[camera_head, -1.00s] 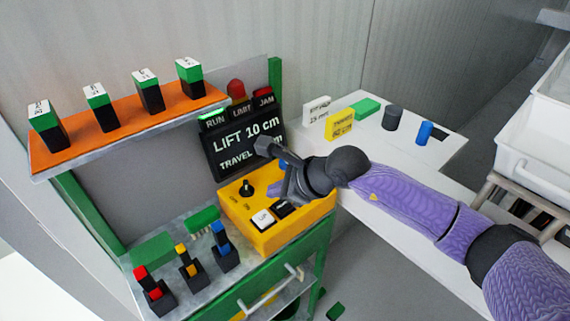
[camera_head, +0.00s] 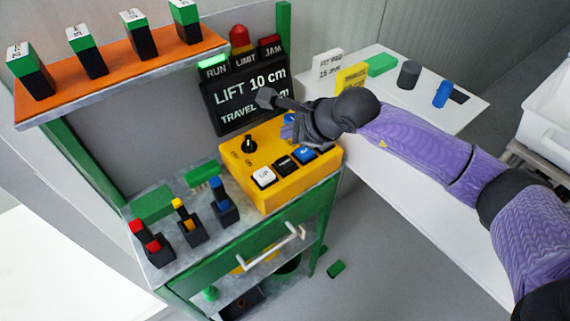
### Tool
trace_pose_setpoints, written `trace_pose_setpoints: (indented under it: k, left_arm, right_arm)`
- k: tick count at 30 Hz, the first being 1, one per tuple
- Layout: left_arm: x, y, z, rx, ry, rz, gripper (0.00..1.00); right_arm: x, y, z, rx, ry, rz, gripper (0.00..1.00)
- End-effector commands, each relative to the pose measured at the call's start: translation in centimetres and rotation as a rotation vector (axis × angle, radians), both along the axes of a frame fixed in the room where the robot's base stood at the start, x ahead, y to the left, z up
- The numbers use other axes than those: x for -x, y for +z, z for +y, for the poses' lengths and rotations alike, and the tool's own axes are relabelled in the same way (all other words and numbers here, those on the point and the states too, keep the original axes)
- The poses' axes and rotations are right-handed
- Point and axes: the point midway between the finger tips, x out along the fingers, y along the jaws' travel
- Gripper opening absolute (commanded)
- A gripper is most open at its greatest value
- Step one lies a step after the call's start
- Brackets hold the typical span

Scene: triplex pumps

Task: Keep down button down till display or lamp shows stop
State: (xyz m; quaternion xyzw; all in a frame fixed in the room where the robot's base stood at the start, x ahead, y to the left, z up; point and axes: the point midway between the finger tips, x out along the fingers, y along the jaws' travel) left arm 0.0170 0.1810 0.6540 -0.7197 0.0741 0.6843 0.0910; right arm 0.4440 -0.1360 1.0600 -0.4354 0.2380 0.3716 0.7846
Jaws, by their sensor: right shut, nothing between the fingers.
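The yellow control box (camera_head: 268,192) stands on the bench with a black knob (camera_head: 249,144), a white button (camera_head: 263,176), a black button (camera_head: 287,164) and a blue button (camera_head: 304,154). The black button's lettering is too small to read. The display (camera_head: 228,96) behind it reads "LIFT 10 cm" and a partly hidden "TRAVEL" line. The RUN lamp (camera_head: 213,69) glows green; LIMIT (camera_head: 245,60) and JAM (camera_head: 270,50) look unlit. My left gripper is not in view.
An orange shelf (camera_head: 120,85) carries several green-black blocks. Red, yellow and blue switches stand left of the box. A white table (camera_head: 440,100) at the right holds tags and cylinders. A drawer handle (camera_head: 270,248) sticks out below.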

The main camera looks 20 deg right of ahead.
Motion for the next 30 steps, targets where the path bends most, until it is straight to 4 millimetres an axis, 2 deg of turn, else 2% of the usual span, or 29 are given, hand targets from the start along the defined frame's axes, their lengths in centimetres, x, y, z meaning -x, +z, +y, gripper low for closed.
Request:
trace_pose_setpoints:
  k: [1,10,30]
  left_arm:
    - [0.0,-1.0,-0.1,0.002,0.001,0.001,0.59]
    - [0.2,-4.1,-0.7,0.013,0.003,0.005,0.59]
    - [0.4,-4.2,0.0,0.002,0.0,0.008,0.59]
  right_arm:
    - [0.0,-1.3,0.0,0.001,0.0,0.004,0.0]
    - [0.0,-5.5,0.0,0.0,-0.001,0.002,0.0]
    - [0.0,-5.6,0.0,0.0,-0.001,-0.001,0.0]
